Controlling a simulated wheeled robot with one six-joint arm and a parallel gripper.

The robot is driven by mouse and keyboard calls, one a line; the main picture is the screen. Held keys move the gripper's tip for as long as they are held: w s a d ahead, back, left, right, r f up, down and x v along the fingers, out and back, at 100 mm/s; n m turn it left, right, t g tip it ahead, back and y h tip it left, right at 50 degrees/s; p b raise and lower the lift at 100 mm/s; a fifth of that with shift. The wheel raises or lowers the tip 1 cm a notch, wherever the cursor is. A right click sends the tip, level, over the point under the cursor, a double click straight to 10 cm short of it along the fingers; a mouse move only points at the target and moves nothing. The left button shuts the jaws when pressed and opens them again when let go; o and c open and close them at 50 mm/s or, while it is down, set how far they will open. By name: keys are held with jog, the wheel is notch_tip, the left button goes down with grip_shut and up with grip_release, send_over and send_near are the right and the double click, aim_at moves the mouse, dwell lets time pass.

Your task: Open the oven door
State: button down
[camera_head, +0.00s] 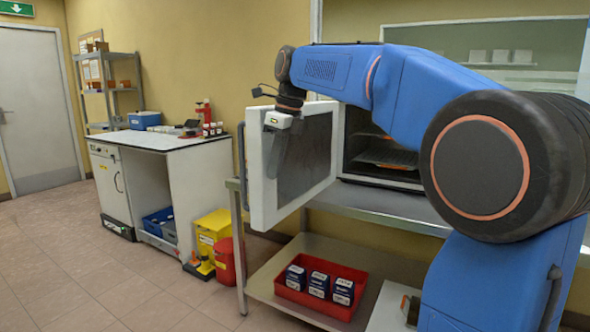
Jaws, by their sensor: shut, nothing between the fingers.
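The oven door (257,175) stands swung well open, out to the left of the oven, its dark inner panel (312,150) facing right. The oven's interior (375,150) shows with wire racks behind my arm. A dark handle (241,150) runs along the door's outer side. My gripper (273,172) points down by the door's free edge, on the side of its inner face. Its fingers are shut and empty. I cannot tell whether they touch the door. My blue arm hides the oven's right part.
The oven stands on a grey metal table (390,205). A red tray (322,299) with several blue-white boxes sits on its lower shelf. A white workbench (160,142), a yellow bin (212,228) and a red bucket (225,262) are at left. The tiled floor (90,270) at front left is clear.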

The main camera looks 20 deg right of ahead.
aim_at(260, 164)
jog(key=shift+w+a, duration=1.55)
jog(key=shift+w, duration=0.1)
jog(key=v, duration=1.7)
jog(key=s+d+f+n+t, duration=0.1)
jog(key=s+f+n, duration=0.8)
jog(key=f, duration=0.5)
jog(key=s+d+f+n+t+h, duration=0.1)
jog(key=s+d+f+n, duration=0.1)
jog(key=s+f+n, duration=0.7)
jog(key=s+d+f+n+h, duration=0.1)
jog(key=s+d+f+n, duration=0.1)
jog(key=s+f+n, duration=0.6)
jog(key=s+f, duration=0.3)
jog(key=f, duration=0.3)
jog(key=s+f, duration=0.3)
jog(key=f, duration=0.4)
jog(key=shift+s+n+t, duration=0.3)
jog(key=shift+n+t, duration=0.1)
